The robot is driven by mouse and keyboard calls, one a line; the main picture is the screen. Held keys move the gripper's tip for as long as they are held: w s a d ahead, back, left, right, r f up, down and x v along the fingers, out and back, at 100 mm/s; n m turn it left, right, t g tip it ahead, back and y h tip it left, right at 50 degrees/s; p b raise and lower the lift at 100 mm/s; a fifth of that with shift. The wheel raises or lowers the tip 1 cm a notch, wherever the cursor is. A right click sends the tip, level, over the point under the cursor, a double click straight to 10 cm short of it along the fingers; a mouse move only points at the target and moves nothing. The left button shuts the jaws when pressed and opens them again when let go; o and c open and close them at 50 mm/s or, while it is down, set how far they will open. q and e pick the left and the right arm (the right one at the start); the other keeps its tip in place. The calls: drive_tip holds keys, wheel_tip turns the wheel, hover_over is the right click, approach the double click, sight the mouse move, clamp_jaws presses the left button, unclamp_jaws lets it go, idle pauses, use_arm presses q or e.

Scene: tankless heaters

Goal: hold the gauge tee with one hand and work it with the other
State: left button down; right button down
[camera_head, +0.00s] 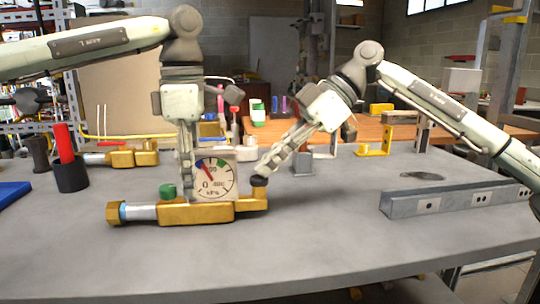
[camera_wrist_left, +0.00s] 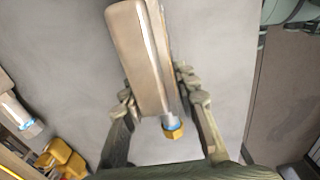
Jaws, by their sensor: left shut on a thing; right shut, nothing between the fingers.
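The gauge tee (camera_head: 195,213) lies on the grey table, with a brass body, a silver pipe with a brass hex nut at its left end, and a green cap. Its white dial gauge (camera_head: 216,180) stands upright and faces the camera. My left gripper (camera_head: 187,196) points down and is shut on the tee beside the dial. In the left wrist view the fingers (camera_wrist_left: 160,100) flank the tee (camera_wrist_left: 140,55). My right gripper (camera_head: 262,176) is shut, its tips at the dark knob (camera_head: 259,181) on the tee's right elbow; contact is unclear.
A black cup with a red handle (camera_head: 66,145) and a second brass fitting (camera_head: 132,155) stand at the left. A grey metal rail (camera_head: 440,201) lies at the right. A grey block (camera_head: 303,163) stands behind my right gripper. The table's front is clear.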

drive_tip(key=shift+f, duration=0.2)
drive_tip(key=a+r+v, duration=0.2)
drive_tip(key=v, duration=1.1)
drive_tip(key=shift+r, duration=0.15)
idle(1.7)
wheel_tip(320, 180, up, 2)
drive_tip(key=shift+r, duration=0.1)
drive_tip(key=shift+a, duration=0.1)
